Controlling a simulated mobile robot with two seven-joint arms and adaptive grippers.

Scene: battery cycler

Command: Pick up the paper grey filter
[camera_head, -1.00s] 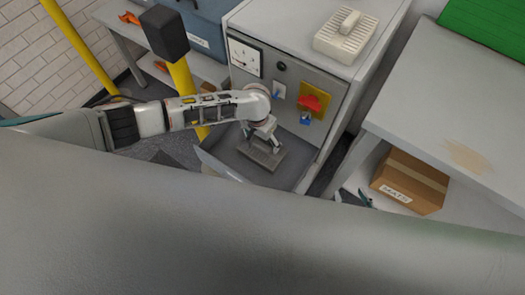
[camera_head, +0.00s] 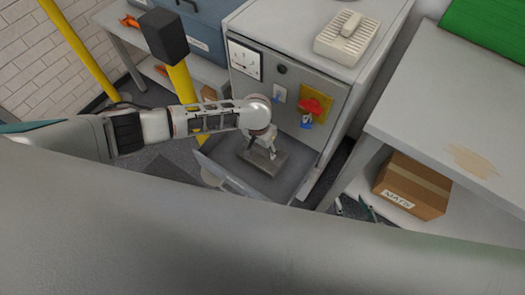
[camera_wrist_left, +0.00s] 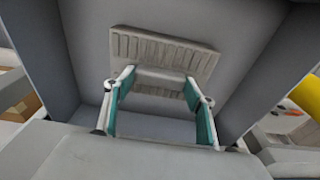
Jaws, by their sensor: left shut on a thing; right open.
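The grey filter (camera_head: 270,161) is a flat ridged plate with a raised grip, inside an open grey tray or drawer (camera_head: 290,181) at the front of the cabinet. In the left wrist view the filter (camera_wrist_left: 128,43) shows its ribbed face and grip. My left gripper (camera_head: 269,151) is above the filter in the head view. Its teal-padded fingers (camera_wrist_left: 160,82) are shut on the filter's grip in the wrist view. I cannot tell whether the filter touches the tray floor. My right gripper (camera_head: 353,207) shows only its fingertips, apart and empty, near the lower shelf at right.
A cream ridged block with a handle (camera_head: 346,38) lies on the cabinet top (camera_head: 290,18). The cabinet front has a gauge (camera_head: 244,60) and a red switch (camera_head: 315,106). A cardboard box (camera_head: 412,186) sits on the right shelf. Yellow posts (camera_head: 75,48) stand at left.

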